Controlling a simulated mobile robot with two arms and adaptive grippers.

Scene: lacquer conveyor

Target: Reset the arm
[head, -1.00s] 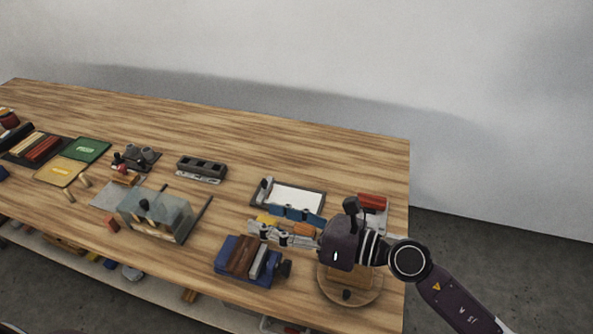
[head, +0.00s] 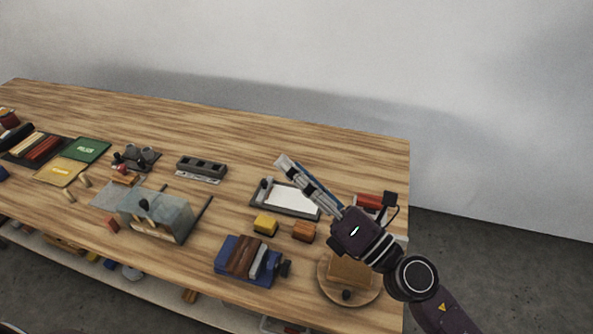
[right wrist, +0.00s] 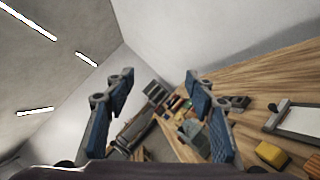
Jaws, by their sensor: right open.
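My right gripper (head: 289,166) reaches in from the lower right of the head view, raised above the table and pointing up and to the left. My left gripper does not show.
The wooden table (head: 340,145) holds a yellow block (head: 265,223), an orange-brown block (head: 303,231), a blue vise-like piece (head: 232,262), a round wooden board (head: 334,291) and a clear box (head: 165,208). The table's back strip is clear.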

